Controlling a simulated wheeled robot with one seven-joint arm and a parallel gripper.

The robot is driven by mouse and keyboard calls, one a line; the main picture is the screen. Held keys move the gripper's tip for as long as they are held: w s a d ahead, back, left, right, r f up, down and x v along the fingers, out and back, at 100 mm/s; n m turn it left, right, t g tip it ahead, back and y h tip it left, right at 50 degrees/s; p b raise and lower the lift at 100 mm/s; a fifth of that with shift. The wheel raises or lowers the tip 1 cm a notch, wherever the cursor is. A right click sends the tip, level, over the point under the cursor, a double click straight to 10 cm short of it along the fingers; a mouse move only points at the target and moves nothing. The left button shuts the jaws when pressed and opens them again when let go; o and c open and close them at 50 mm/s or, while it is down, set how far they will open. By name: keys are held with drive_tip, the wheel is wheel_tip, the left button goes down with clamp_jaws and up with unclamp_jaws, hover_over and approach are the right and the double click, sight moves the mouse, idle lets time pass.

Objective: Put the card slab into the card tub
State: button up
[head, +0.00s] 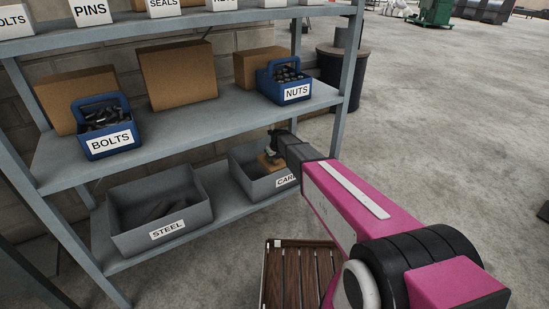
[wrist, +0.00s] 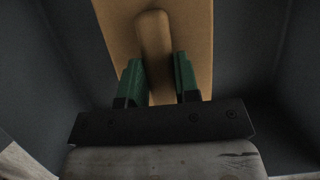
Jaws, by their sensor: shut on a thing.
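The card slab (wrist: 194,38) is a flat tan piece with a raised rounded grip bar on top. My gripper (wrist: 158,80) has its green fingers on both sides of that bar and is shut on it. In the head view the slab (head: 270,160) shows small at the gripper (head: 272,150), within the opening of the card tub (head: 250,182). The tub is a grey bin on the lower shelf, its label partly hidden by my arm. The tub's dark walls (wrist: 262,60) surround the slab in the wrist view. I cannot tell whether the slab touches the tub's floor.
A grey steel tub (head: 160,238) with dark bars stands to the left on the same shelf. Above are a blue bolts carrier (head: 108,140), a blue nuts carrier (head: 297,92) and cardboard boxes (head: 178,74). A shelf post (head: 346,100) stands right of the card tub. A slatted wooden crate (head: 300,275) is below.

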drive_tip(key=shift+f, duration=0.6)
drive_tip(key=o, duration=0.9)
drive_tip(key=shift+r, duration=0.1)
drive_tip(key=shift+r, duration=0.55)
drive_tip(key=v, duration=0.7)
drive_tip(key=shift+s+d, duration=0.1)
drive_tip(key=shift+s, duration=0.15)
drive_tip(key=s+d+r+n+g, duration=0.1)
drive_tip(key=s+d+n, duration=0.6)
drive_tip(key=s+n, duration=0.2)
drive_tip(key=s+d+r+n+g+h, duration=0.1)
drive_tip(key=s+d+n, duration=0.7)
drive_tip(key=s+n, duration=0.2)
drive_tip(key=s+d+r+n+g+h, duration=0.1)
drive_tip(key=s+d+r+n, duration=0.1)
drive_tip(key=s+d+n, duration=0.5)
drive_tip(key=shift+s+d+n+g, duration=0.15)
drive_tip(key=shift+s+n, duration=0.65)
drive_tip(key=shift+s, duration=0.8)
drive_tip(key=shift+s+d+n+g, duration=0.2)
drive_tip(key=shift+s+n, duration=0.6)
drive_tip(key=shift+s, duration=0.8)
